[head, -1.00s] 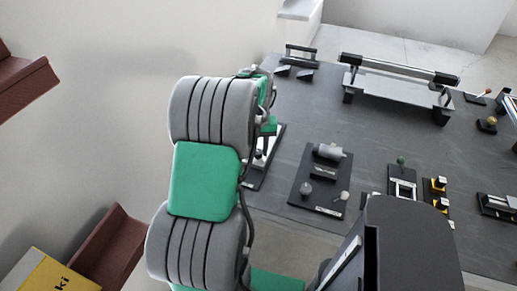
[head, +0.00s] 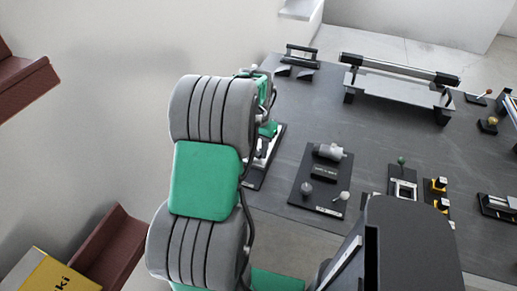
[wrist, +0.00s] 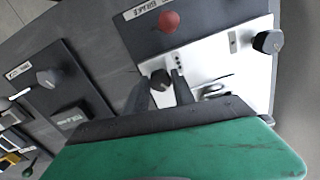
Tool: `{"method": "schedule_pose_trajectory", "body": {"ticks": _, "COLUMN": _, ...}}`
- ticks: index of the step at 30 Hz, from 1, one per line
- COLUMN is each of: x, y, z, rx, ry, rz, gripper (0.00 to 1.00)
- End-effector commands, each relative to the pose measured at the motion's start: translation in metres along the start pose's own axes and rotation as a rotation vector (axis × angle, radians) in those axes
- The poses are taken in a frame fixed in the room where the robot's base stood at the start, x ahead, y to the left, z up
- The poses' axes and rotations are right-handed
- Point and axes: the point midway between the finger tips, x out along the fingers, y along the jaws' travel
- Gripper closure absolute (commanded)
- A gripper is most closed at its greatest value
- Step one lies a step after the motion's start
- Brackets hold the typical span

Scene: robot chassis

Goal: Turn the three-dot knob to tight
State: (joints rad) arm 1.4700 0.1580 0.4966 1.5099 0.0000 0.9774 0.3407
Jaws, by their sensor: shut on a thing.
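The three-dot knob (wrist: 161,79) is a dark round knob on a white plate (wrist: 212,62), beside a small column of dark dots in the wrist view. My gripper (wrist: 166,84) has its two dark fingers on either side of this knob and is shut on it. The knob's lower part is hidden by the fingers and the gripper body. In the head view, my arm hides the knob and most of the panel (head: 252,183).
A red knob (wrist: 169,21) and another dark knob (wrist: 268,41) are on the same panel. A neighbouring dark panel (head: 318,197) carries a grey cylinder (head: 330,151) and two small knobs. More fixtures stand across the grey table (head: 390,120).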

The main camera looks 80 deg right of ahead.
Motion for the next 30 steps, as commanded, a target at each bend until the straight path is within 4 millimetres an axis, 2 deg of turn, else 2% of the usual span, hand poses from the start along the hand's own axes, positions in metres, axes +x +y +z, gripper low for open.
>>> {"method": "schedule_pose_trajectory", "body": {"ticks": 11, "x": 0.000, "y": 0.000, "z": -0.001, "rx": 0.005, "ry": 0.001, "rz": 0.000, "gripper": 1.00}}
{"method": "schedule_pose_trajectory", "body": {"ticks": 12, "x": -0.001, "y": 0.000, "z": -0.001, "rx": 0.005, "ry": 0.001, "rz": 0.000, "gripper": 0.68}}
{"method": "schedule_pose_trajectory", "body": {"ticks": 20, "x": 0.000, "y": 0.000, "z": 0.000, "rx": 0.004, "ry": 0.001, "rz": 0.000, "gripper": 0.48}}
{"method": "schedule_pose_trajectory", "body": {"ticks": 27, "x": -0.001, "y": 0.000, "z": 0.000, "rx": 0.004, "ry": 0.001, "rz": 0.000, "gripper": 0.48}}
{"method": "schedule_pose_trajectory", "body": {"ticks": 30, "x": -0.010, "y": 0.000, "z": -0.001, "rx": 0.004, "ry": 0.004, "rz": -0.001, "gripper": 0.48}}
